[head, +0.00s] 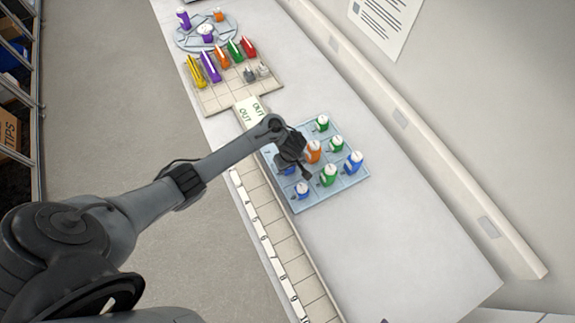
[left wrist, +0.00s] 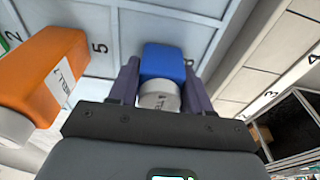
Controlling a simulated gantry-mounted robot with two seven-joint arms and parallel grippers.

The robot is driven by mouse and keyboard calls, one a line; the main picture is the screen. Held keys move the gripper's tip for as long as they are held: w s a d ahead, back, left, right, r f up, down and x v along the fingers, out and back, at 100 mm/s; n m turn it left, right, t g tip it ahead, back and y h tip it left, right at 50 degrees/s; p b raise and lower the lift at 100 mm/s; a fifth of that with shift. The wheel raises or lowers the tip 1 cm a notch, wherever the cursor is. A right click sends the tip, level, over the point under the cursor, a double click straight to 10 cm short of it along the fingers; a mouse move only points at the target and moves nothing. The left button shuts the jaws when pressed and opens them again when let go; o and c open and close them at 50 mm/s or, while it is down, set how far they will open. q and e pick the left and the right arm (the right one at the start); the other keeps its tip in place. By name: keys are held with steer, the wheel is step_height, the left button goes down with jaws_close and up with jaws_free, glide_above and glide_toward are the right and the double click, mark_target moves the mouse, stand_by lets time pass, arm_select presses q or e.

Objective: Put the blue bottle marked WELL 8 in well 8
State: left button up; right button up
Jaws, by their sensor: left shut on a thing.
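My left gripper (head: 291,160) is over the left part of the light-blue tray (head: 345,187). It is shut on a blue bottle (left wrist: 165,62), which sits between the fingers with its pale cap towards the camera. Writing on that bottle is too small to read in full. In the head view the blue bottle (head: 286,170) is partly hidden by the gripper and appears in or just above the tray. The numbered strip of wells (head: 280,229) runs beside the tray; the label for well 8 (head: 281,272) is towards its near end. My right gripper is not in view.
An orange bottle (head: 313,153) stands close beside the gripper. A rack of coloured items (head: 215,99) and a round tray (head: 184,41) are further back. The wells by label 8 look empty.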

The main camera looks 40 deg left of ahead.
arm_select(q)
steer(key=shift+f, duration=0.1)
steer(key=o, duration=1)
steer(key=shift+o, duration=0.2)
steer(key=r+p, duration=0.2)
steer(key=r, duration=0.2)
steer(key=d+r+p, duration=0.1)
steer(key=r+p, duration=0.2)
steer(key=r, duration=0.1)
steer(key=r+p, duration=0.3)
steer(key=r, duration=0.1)
steer(key=shift+s+d, duration=0.3)
steer(key=shift+d, duration=0.05)
steer(key=s+d+r+m+t+h, duration=0.1)
steer(key=s+d+r+m, duration=0.2)
steer(key=s+r+m, duration=0.3)
steer(key=s+d+r+m+t, duration=0.2)
steer(key=s+d+r+m, duration=0.2)
steer(key=s+m, duration=0.6)
steer(key=s+r, duration=0.2)
steer(key=s, duration=0.2)
steer(key=shift+s+r+h, duration=0.3)
steer(key=shift+r+h, duration=0.1)
